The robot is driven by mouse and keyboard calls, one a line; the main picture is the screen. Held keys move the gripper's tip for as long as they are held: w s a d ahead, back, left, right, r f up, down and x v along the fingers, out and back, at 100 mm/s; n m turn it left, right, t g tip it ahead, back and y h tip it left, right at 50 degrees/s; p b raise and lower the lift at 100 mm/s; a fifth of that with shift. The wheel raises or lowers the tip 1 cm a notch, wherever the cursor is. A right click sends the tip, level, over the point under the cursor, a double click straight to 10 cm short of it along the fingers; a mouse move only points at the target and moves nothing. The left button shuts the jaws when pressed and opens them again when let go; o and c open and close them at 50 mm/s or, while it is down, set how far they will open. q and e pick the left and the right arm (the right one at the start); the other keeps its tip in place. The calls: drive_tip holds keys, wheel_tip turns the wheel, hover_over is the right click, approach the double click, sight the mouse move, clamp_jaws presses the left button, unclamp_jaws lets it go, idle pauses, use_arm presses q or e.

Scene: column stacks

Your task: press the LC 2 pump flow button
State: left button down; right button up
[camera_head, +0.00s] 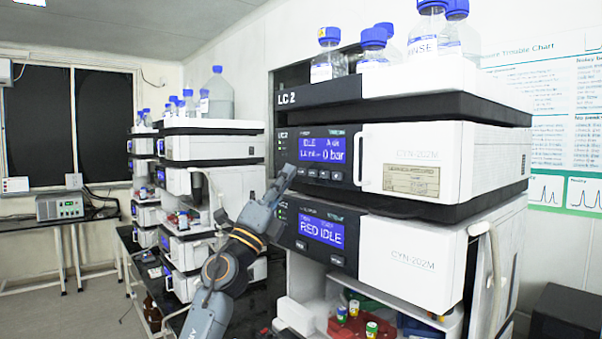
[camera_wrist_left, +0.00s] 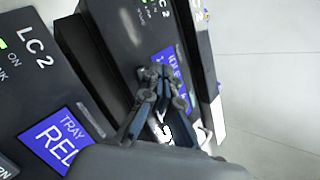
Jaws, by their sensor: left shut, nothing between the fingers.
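The LC 2 stack (camera_head: 288,98) stands at the right centre in the head view. Its upper dark panel, the pump module (camera_head: 348,132), has a blue display (camera_head: 322,148) reading IDLE and 0 bar. A row of small buttons (camera_head: 324,174) runs below the display; their labels are too small to read. My left gripper (camera_head: 287,172) is shut and empty, its tips at the left end of that row. In the left wrist view the gripper (camera_wrist_left: 162,73) overlaps the pump panel (camera_wrist_left: 120,60) and partly hides its display (camera_wrist_left: 178,62). Contact with a button cannot be told.
Below the pump sits a module with a RED IDLE display (camera_head: 321,230). Blue-capped bottles (camera_head: 328,60) stand on top of the stack. A second stack (camera_head: 210,145) is to the left behind my arm. Open floor (camera_head: 90,310) lies at the lower left.

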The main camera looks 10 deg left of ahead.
use_arm(q)
drive_tip(key=shift+w, duration=0.1)
drive_tip(key=shift+w+d+b, duration=0.25)
drive_tip(key=shift+d+b, duration=0.05)
drive_tip(key=shift+w+d+b, duration=0.2)
drive_tip(key=shift+w+b, duration=0.1)
drive_tip(key=shift+b, duration=0.15)
idle(0.8)
idle(0.4)
drive_tip(key=shift+s+a+p, duration=0.5)
drive_tip(key=shift+s+p, duration=0.2)
drive_tip(key=shift+p, duration=0.1)
